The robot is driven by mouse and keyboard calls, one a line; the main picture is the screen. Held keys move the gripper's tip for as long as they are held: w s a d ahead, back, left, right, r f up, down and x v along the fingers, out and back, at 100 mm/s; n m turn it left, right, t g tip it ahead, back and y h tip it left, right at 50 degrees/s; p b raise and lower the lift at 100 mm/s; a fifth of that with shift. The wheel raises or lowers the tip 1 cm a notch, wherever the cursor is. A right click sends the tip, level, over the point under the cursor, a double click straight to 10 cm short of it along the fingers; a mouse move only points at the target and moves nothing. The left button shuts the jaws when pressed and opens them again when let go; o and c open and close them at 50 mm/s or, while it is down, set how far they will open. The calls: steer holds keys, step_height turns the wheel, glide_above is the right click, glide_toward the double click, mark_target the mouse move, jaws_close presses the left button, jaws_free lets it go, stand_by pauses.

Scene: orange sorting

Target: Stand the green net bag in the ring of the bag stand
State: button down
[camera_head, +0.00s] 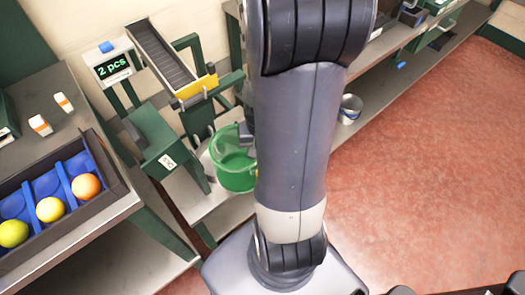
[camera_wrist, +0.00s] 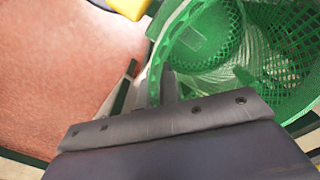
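The green net bag (camera_head: 232,171) hangs upright with its mouth up, left of my arm in the head view. In the wrist view its rim and mesh wall (camera_wrist: 205,35) fill the upper right. My gripper (camera_head: 246,136) is at the bag's rim. In the wrist view a grey finger (camera_wrist: 169,88) lies just inside the rim, and the gripper looks shut on it; the other finger is not clear. The bag is beside the dark green stand frame (camera_head: 160,140), above a pale shelf. I cannot make out the ring or whether the bag is in it.
A chute (camera_head: 160,55) with a yellow end and a display (camera_head: 113,66) reading "2 pcs" stand behind the bag. A sorting tray (camera_head: 115,190) with oranges is at left. A tin (camera_head: 350,108) sits on the right shelf. The red floor at right is clear.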

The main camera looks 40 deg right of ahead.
steer(key=w, duration=1.1)
steer(key=shift+w+a+f, duration=0.15)
steer(key=shift+a+f, duration=0.05)
steer(key=shift+f+b, duration=1.9)
steer(key=shift+f, duration=0.65)
steer(key=c, duration=1.6)
jaws_free()
steer(key=shift+o, duration=0.2)
steer(key=shift+r, duration=0.1)
step_height(320, 180, up, 9)
steer(key=p, duration=0.7)
steer(key=shift+f, duration=0.25)
